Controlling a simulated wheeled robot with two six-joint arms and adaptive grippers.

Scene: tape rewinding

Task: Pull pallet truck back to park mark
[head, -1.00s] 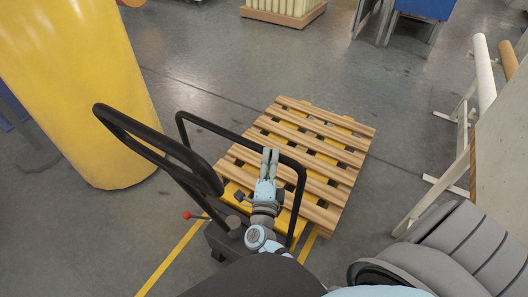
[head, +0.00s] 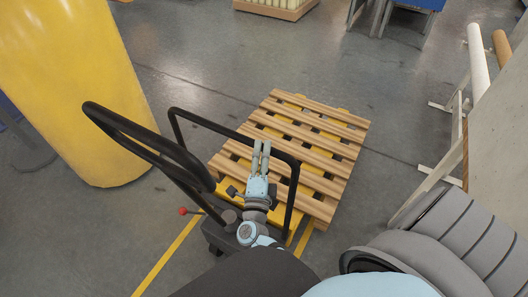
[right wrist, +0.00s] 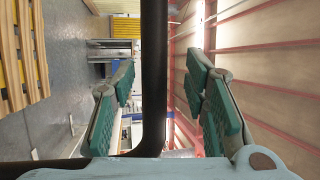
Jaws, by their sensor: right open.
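The pallet truck stands in the middle of the head view, with a black handle loop (head: 150,148), a black frame bar (head: 226,130) and yellow forks under a slatted wooden pallet (head: 300,145). My right gripper (head: 261,147) is at the frame bar, fingers pointing away. In the right wrist view, the black bar (right wrist: 154,70) runs between the open green-padded fingers, with a gap on both sides. Yellow floor lines (head: 165,258) lie beside and under the truck; I take them as the park mark. My left gripper is out of view.
A large yellow cylinder (head: 80,90) stands at the left. A grey ribbed object (head: 450,235) and a pale rack with rolls (head: 478,60) are at the right. A crate (head: 278,8) stands at the back. Floor beyond the pallet is clear.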

